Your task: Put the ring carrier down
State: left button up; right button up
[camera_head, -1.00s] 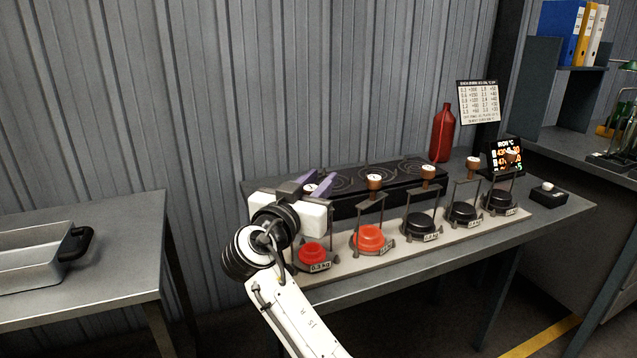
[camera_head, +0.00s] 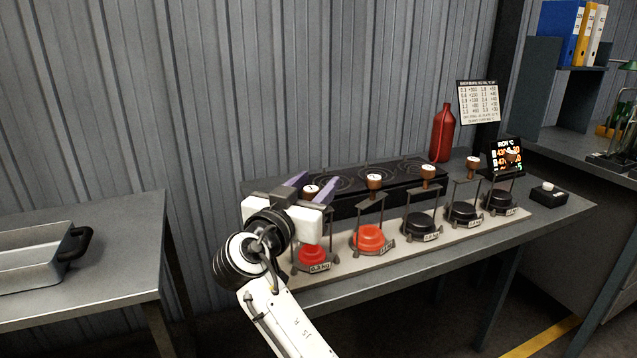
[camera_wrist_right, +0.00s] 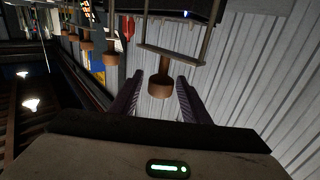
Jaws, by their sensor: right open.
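The ring carrier closest to my right gripper is the leftmost in the row, a dark frame with a brown knob (camera_head: 311,191) on top. Its red ring stack (camera_head: 313,254) and a label reading 0.3 kg sit at its foot, on the pale strip (camera_head: 345,267). My right gripper (camera_head: 310,184) is open, its purple fingers near the knob. The wrist view shows the knob (camera_wrist_right: 160,88) between the fingertips (camera_wrist_right: 160,80), with a gap on each side. The white gripper body hides part of the carrier's frame. My left gripper is not in view.
Another carrier with a red stack (camera_head: 369,238) and several with black stacks (camera_head: 420,223) stand to the right. A dark hob (camera_head: 400,177) lies behind them, with a red bottle (camera_head: 442,134). A metal tray (camera_head: 32,262) sits on the left table (camera_head: 118,224).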

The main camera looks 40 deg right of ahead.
jog(key=b+v, duration=0.1)
jog(key=v, duration=0.9)
jog(key=shift+a, duration=0.15)
jog(key=shift+s, duration=0.1)
